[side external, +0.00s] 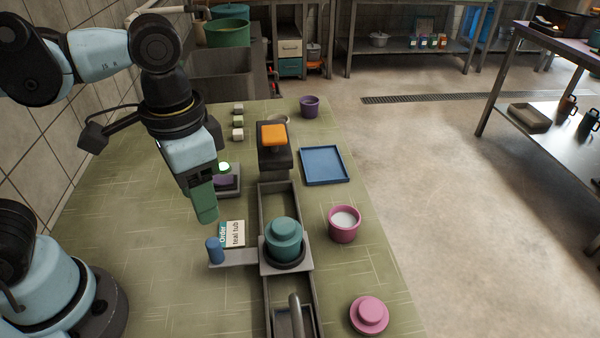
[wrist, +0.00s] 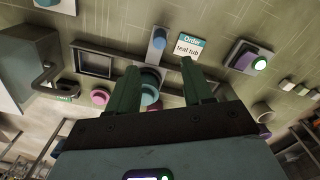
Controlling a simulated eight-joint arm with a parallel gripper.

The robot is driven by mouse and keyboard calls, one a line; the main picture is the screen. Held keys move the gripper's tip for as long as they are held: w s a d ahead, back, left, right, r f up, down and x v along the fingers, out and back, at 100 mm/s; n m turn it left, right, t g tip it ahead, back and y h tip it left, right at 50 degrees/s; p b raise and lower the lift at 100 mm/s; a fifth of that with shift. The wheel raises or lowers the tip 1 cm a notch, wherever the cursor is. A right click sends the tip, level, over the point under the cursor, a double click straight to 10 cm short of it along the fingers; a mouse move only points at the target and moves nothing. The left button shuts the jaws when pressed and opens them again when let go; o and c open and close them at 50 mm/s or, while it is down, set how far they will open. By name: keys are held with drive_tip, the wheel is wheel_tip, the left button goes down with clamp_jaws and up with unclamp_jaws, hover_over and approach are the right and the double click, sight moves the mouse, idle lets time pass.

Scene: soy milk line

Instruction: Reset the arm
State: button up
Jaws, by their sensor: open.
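My gripper (side external: 205,212) hangs above the green worktop, left of the track, with its fingers pointing down. In the wrist view the two green fingers of my gripper (wrist: 158,66) are apart, with nothing held between them. A lidded teal tub (side external: 285,240) stands upright on a dark round base on the grey track; in the wrist view the teal tub (wrist: 150,88) is partly hidden behind the fingers. An order card (side external: 233,234) reading "teal tub" stands left of it. A blue cylindrical handle (side external: 214,250) stands beside the card.
A pink tub (side external: 344,224) with white contents and a pink lid (side external: 369,314) are right of the track. A blue tray (side external: 325,182), an orange-topped block (side external: 274,137) and a purple tub (side external: 309,106) are farther back. A green-lit device (side external: 226,178) is behind my gripper.

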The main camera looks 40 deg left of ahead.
drive_tip(key=w+a+f+n+t, duration=0.2)
drive_tip(key=w+a+t, duration=0.5)
drive_tip(key=a, duration=0.4)
drive_tip(key=shift+w+n, duration=0.25)
drive_tip(key=shift+n, duration=0.55)
